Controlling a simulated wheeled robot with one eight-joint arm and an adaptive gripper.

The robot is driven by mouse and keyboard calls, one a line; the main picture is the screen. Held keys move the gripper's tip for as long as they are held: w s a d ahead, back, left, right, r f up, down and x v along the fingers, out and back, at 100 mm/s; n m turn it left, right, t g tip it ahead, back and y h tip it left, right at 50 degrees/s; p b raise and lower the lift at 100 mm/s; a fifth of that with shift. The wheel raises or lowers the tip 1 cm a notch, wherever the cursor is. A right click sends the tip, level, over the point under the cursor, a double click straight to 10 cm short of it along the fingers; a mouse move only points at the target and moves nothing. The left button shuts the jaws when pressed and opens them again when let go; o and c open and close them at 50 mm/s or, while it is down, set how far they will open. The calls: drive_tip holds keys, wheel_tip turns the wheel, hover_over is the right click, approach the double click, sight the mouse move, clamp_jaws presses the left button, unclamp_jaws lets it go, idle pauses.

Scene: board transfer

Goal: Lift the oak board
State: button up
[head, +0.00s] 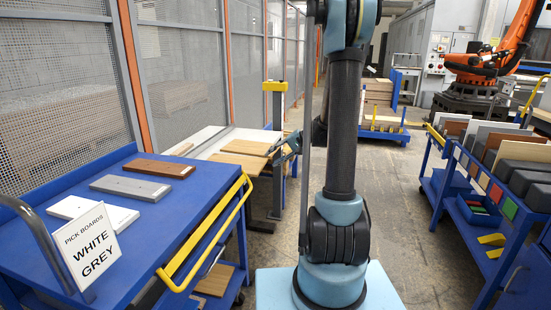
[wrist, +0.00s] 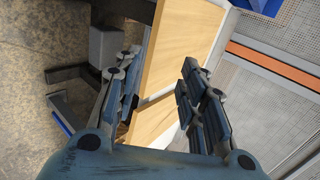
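Two light-brown oak boards lie at the near end of a pale-topped table in the head view, one behind (head: 246,147) and one in front (head: 236,162). The wrist view shows a large oak surface (wrist: 187,38) and a smaller one (wrist: 153,121) with a dark edge between them. My gripper (head: 289,146) is beside the boards' right ends, partly hidden by my arm. In the wrist view my gripper (wrist: 160,66) is open, with oak visible between its spread fingers. I cannot tell whether either finger touches a board.
A blue cart (head: 150,222) at left carries a brown board (head: 160,168), a grey board (head: 131,187), a white board (head: 92,212) and a sign (head: 88,247) reading "PICK BOARDS WHITE GREY". A mesh fence (head: 180,70) stands behind. Another loaded blue cart (head: 480,225) is at right.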

sight(259, 166)
drive_tip(key=shift+x, duration=4.3)
drive_tip(key=shift+a+r+t+y, duration=0.15)
drive_tip(key=shift+r+t+y, duration=0.15)
drive_tip(key=shift+r+y, duration=0.65)
drive_tip(key=shift+r, duration=0.3)
drive_tip(key=shift+w+a+r+y, duration=0.15)
drive_tip(key=shift+r+y, duration=0.15)
drive_tip(key=shift+r, duration=0.25)
drive_tip(key=shift+a+r+y, duration=0.1)
drive_tip(key=shift+r+y, duration=0.15)
drive_tip(key=shift+r, duration=0.45)
drive_tip(key=shift+a+r+t+y, duration=0.15)
drive_tip(key=shift+r+t+y, duration=0.25)
drive_tip(key=shift+r+y, duration=0.45)
drive_tip(key=shift+r, duration=0.15)
